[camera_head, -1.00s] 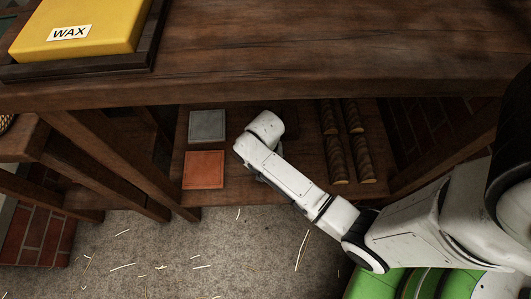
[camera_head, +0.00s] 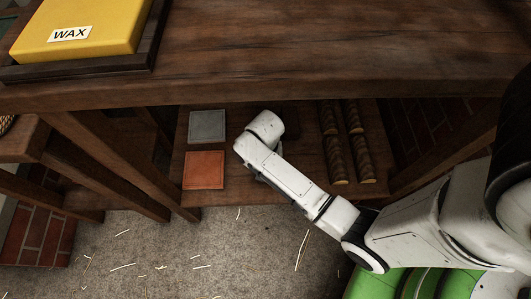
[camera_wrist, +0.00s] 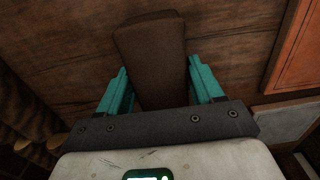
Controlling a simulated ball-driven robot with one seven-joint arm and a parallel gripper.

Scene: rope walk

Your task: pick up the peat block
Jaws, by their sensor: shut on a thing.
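The peat block (camera_wrist: 152,45) is a dark brown, plain block seen in the wrist view. It sits between the two teal fingers of my gripper (camera_wrist: 157,72), which is shut on it. The block reaches out past the fingertips over the wooden shelf boards; I cannot tell whether it touches them. In the head view my white forearm and wrist reach into the lower shelf and hide the gripper and most or all of the block.
On the lower shelf (camera_head: 215,143), a grey slab (camera_head: 207,126) and an orange slab (camera_head: 204,170) lie left of my wrist. Several rope-like rolls (camera_head: 345,145) lie to the right. The thick tabletop (camera_head: 300,50) overhangs, with a yellow wax block (camera_head: 85,22) on a dark tray.

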